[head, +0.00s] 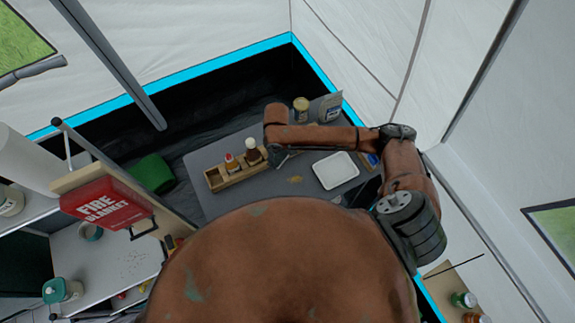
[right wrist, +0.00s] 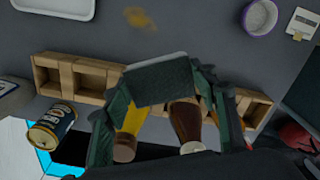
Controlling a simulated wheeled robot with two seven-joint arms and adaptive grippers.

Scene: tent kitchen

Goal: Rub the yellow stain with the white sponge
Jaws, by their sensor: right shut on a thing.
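The yellow stain (head: 295,179) is a small patch on the grey table (head: 230,148), left of a white tray. It also shows at the top of the right wrist view (right wrist: 138,18). My right gripper (head: 284,157) is over the table, between the stain and the wooden caddy. In the right wrist view, my right gripper (right wrist: 162,84) is shut on the sponge (right wrist: 160,82), a block with a dark grey face and a thin pale edge. The sponge appears apart from the stain; its height over the table is unclear. My left gripper is not in view.
The wooden caddy (head: 217,180) with bottles stands beside the gripper. The white tray (head: 335,170) lies right of the stain. A jar (head: 301,104) stands at the back. A pale bowl (right wrist: 260,17) shows in the wrist view. The table around the stain is clear.

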